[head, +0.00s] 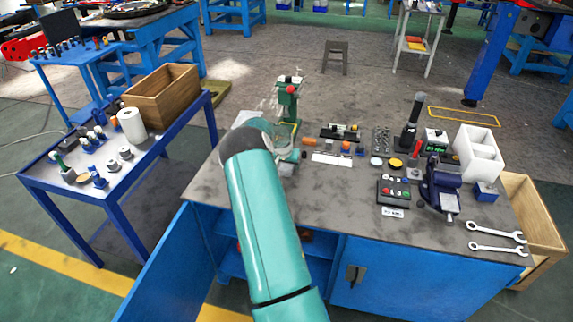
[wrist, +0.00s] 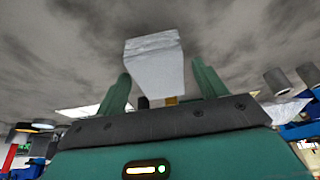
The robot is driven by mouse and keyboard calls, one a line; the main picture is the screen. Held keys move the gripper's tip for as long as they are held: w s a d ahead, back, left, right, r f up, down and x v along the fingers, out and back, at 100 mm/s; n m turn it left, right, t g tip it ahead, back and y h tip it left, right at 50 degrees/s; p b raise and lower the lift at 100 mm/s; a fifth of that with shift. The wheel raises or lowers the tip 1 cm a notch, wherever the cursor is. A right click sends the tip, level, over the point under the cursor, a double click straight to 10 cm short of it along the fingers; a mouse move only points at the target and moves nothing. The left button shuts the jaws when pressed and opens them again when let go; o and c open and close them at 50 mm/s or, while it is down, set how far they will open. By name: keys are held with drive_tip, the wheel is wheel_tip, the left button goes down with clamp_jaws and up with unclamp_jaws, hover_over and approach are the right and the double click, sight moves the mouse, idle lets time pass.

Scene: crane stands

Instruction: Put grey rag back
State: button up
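My gripper (wrist: 161,72) shows its two green fingers standing well apart in the wrist view. A pale grey block-like thing (wrist: 155,68), with fold-like lines along one edge, lies between them and reaches past the fingertips. It looks like the folded grey rag. It nearly touches the left finger, and a narrow gap shows at the right one. I cannot tell whether it is gripped. In the head view my arm hides most of the gripper, over the left part of the workbench (head: 350,195). A small pale patch shows just below the gripper there.
A green-and-red machine (head: 288,98) stands close behind my gripper. Small parts, a black keypad (head: 393,190), a vise (head: 440,185) and wrenches (head: 495,232) fill the bench's right. A cart (head: 85,165) with a wooden box (head: 162,95) stands left. The bench's front middle is clear.

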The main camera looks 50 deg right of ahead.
drive_tip(key=shift+a+r, duration=0.1)
drive_tip(key=shift+r, duration=0.45)
drive_tip(key=v, duration=1.1)
drive_tip(key=a+r+n+t+y, duration=0.1)
drive_tip(key=a+r+n, duration=0.1)
drive_tip(key=a+r, duration=0.7)
drive_tip(key=a+r+n+t+y, duration=0.15)
drive_tip(key=a+r, duration=0.35)
drive_tip(key=a, duration=0.7)
drive_tip(key=a+r+n+t+y, duration=0.1)
drive_tip(key=a+r+n, duration=0.1)
drive_tip(key=a+r, duration=0.65)
drive_tip(key=s+a+r+n, duration=0.1)
drive_tip(key=s+a+n, duration=0.7)
drive_tip(key=s+a, duration=1.2)
drive_tip(key=a, duration=0.3)
drive_tip(key=shift+a+r+y, duration=0.3)
drive_tip(key=shift+a+y, duration=0.05)
drive_tip(key=shift+s, duration=0.1)
